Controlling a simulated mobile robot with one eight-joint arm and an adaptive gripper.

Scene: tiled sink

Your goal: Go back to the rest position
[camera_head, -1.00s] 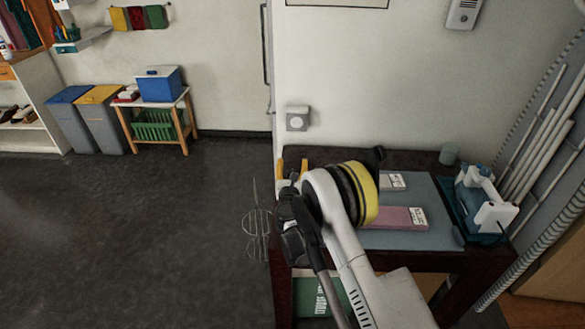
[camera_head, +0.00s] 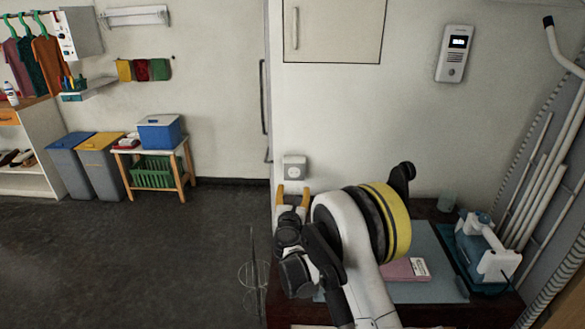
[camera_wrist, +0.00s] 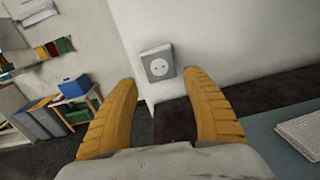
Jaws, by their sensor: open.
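My gripper (camera_head: 293,195) is raised over the left end of the dark table, with its yellow fingers pointing toward the wall. In the wrist view my gripper (camera_wrist: 161,105) shows both yellow fingers spread wide apart with nothing between them. A wall socket (camera_wrist: 157,65) shows beyond the fingertips; it also shows in the head view (camera_head: 294,167) just above them. My arm covers part of the table's left side.
The dark table (camera_head: 428,208) holds a grey-blue mat (camera_head: 425,240), a pink pack (camera_head: 397,270) and a blue-white device (camera_head: 485,250). White pipes (camera_head: 540,180) lean at the right. Bins and a small table (camera_head: 187,160) stand far left.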

